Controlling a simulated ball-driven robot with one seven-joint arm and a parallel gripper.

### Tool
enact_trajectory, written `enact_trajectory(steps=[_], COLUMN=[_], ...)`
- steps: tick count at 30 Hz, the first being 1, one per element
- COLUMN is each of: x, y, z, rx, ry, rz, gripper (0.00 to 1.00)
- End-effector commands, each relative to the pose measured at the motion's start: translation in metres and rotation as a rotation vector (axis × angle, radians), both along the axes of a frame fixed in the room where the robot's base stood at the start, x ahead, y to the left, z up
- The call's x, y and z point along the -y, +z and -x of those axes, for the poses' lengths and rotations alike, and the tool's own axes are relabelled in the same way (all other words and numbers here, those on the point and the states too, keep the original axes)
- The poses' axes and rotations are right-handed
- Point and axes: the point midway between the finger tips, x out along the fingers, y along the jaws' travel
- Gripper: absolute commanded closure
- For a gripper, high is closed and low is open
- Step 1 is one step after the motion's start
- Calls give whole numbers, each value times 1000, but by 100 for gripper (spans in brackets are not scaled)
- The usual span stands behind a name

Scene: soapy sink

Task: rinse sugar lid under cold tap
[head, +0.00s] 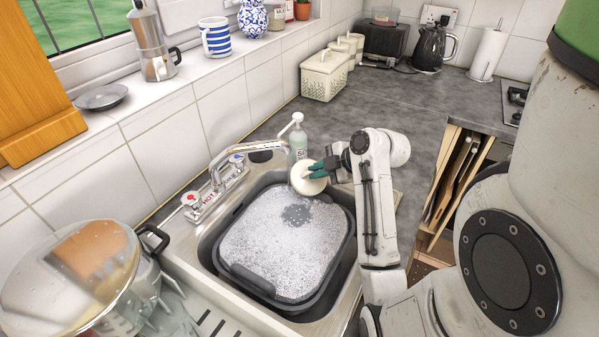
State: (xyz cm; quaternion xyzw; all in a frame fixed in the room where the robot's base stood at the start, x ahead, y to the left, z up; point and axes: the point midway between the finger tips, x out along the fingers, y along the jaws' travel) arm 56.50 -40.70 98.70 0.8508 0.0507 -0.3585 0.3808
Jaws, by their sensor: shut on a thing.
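My gripper (318,170), with teal fingers, is shut on a round cream lid, the sugar lid (308,183). It holds the lid tilted above the far end of the sink, to the right of the chrome tap (245,153). The spout's end is close to the lid; I cannot tell whether the lid is directly under it. No running water is clear to see. A grey basin (262,284) full of white suds stands in the steel sink, with a dark gap in the foam below the lid. The fingers hide part of the lid's edge.
A soap bottle (298,140) stands just behind the lid. A steel colander (75,270) is at the lower left. A cream bread bin (327,75) stands at the back wall. The grey worktop (400,110) behind my arm is mostly clear.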

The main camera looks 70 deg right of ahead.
Motion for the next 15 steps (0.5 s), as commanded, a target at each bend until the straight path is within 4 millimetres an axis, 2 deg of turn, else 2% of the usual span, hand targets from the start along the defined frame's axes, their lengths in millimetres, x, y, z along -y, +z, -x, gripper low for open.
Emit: enact_trajectory(steps=[15], x=[-23], y=[0], z=[31], rx=[-1], ry=[0], rz=[-2], gripper=[100])
